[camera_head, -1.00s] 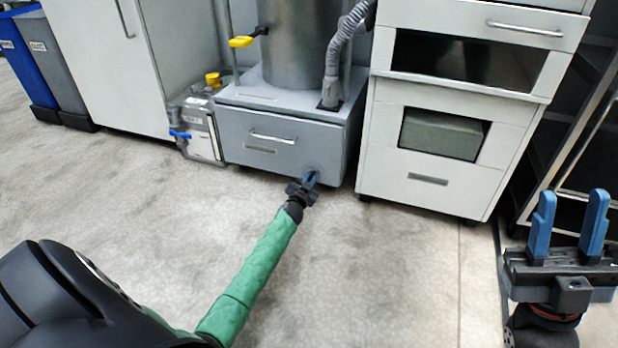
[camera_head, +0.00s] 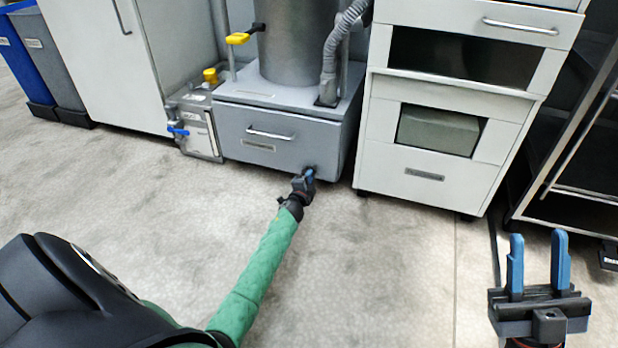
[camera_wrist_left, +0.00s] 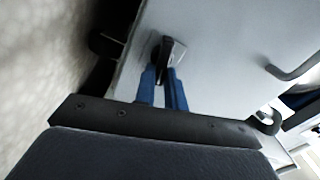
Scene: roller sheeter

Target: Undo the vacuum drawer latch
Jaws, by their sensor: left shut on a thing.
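The grey vacuum drawer (camera_head: 235,140) sits low under the metal cylinder, with a bar handle (camera_head: 270,133) on its front. It looks closed. My left gripper (camera_head: 309,175) is at the lower right corner of the drawer front. In the left wrist view its blue fingers (camera_wrist_left: 163,80) are shut on a small dark latch knob (camera_wrist_left: 172,52) on the grey panel. The fingertips partly hide the latch in the head view. My right gripper (camera_head: 538,265) is at the lower right, its two blue fingers apart and empty, away from the drawer.
A white cabinet (camera_head: 425,185) with open slots stands right of the drawer. A metal box with a blue valve lever (camera_head: 178,131) stands to its left. A dark rack (camera_head: 570,150) is at the far right. The floor in front is clear.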

